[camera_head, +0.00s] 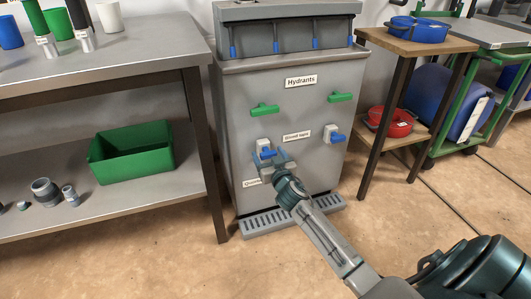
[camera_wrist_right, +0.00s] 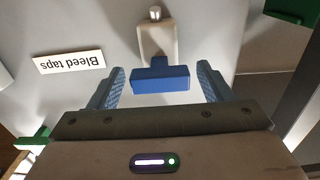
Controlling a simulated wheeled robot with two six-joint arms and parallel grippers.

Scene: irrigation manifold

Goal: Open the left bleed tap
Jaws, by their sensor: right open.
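The left bleed tap (camera_head: 263,146) is on the front of the grey cabinet, left of the "Bleed taps" label (camera_head: 296,135). It has a pale body and a blue handle. In the right wrist view, which is upside down, the blue handle (camera_wrist_right: 160,79) lies crosswise between the fingers, with a gap on either side. My right gripper (camera_head: 278,161) is open at this tap and partly hides it in the head view; its two blue fingers also show in the wrist view (camera_wrist_right: 161,88). My left gripper is not in view.
The right bleed tap (camera_head: 335,135) has a similar blue handle. Two green hydrant handles sit above, left (camera_head: 265,109) and right (camera_head: 341,97). A grate (camera_head: 262,222) lies at the cabinet's foot. A workbench (camera_head: 120,62) stands left and a wooden stand (camera_head: 405,42) right.

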